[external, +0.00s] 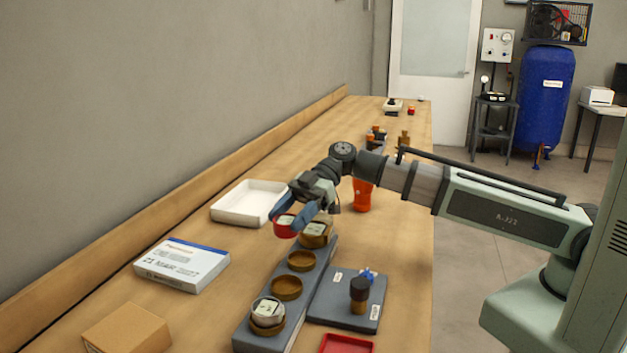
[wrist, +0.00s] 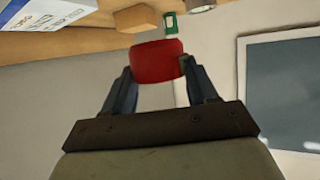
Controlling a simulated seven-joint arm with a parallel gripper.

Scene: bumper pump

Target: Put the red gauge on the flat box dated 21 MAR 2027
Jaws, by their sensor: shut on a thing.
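The red gauge (external: 285,226) is held in my gripper (external: 296,214), above the bench and just left of the grey rack's far end. The wrist view also shows the red gauge (wrist: 157,62) pinched between the two fingers of my gripper (wrist: 158,76). A flat white box with a blue edge (external: 182,265) lies on the bench, left of and nearer the camera than the gauge, apart from it. Its print seems to include a date, too small to read surely. Part of the flat box (wrist: 48,18) shows at the wrist view's upper left.
The grey rack (external: 318,266) has brown round cups, with a silver gauge (external: 268,310) in its near end. A white tray (external: 222,212) stands behind the flat box. A cardboard box (external: 128,330) lies in front of it. A grey plate (external: 332,311) carries a dark-topped knob.

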